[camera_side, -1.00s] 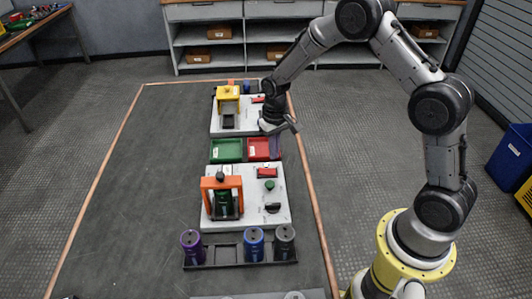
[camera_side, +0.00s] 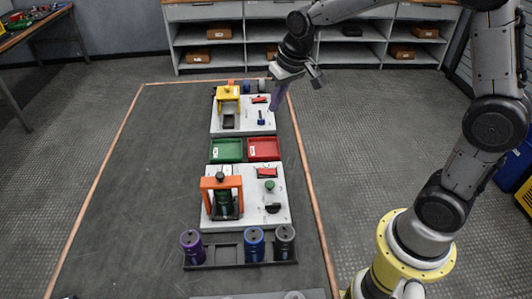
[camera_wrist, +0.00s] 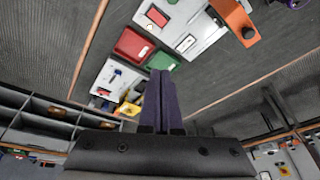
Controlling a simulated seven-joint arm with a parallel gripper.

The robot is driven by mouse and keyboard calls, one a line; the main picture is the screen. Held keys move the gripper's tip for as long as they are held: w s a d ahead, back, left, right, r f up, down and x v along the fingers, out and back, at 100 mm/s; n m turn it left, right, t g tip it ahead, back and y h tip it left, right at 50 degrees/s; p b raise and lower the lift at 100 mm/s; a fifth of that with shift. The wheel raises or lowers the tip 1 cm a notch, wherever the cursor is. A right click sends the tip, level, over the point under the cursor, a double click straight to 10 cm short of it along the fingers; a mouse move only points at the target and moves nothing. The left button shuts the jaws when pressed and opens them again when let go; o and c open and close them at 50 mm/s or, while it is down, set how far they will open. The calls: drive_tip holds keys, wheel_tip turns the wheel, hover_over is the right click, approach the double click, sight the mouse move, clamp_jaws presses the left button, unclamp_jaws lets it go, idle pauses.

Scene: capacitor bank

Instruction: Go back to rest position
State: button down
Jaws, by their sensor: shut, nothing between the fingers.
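My gripper (camera_side: 275,100) is raised over the right edge of the far white board (camera_side: 247,124) in the side view. Its purple fingers are shut with nothing between them. They also show together in the wrist view (camera_wrist: 158,100). The far board carries a yellow frame (camera_side: 228,95), a small blue part (camera_side: 261,118) and a red part (camera_side: 259,99). A near white board (camera_side: 250,213) holds an orange frame (camera_side: 222,182) around a dark green cylinder, a green knob (camera_side: 269,185) and a red part (camera_side: 266,173).
Green (camera_side: 226,150) and red (camera_side: 264,148) trays lie between the boards. A dark rack (camera_side: 226,261) in front holds purple (camera_side: 191,246), blue (camera_side: 254,244) and grey (camera_side: 285,242) cylinders. Shelves (camera_side: 230,35) stand behind. The mat's left side is clear.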

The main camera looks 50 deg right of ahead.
drive_tip(key=s+a+r+n+t, duration=0.1)
drive_tip(key=s+a+r+t, duration=0.15)
drive_tip(key=s+r, duration=0.9)
drive_tip(key=s+f, duration=0.3)
drive_tip(key=s, duration=0.4)
drive_tip(key=s+f+n, duration=0.1)
drive_tip(key=s+f, duration=0.2)
drive_tip(key=s, duration=0.4)
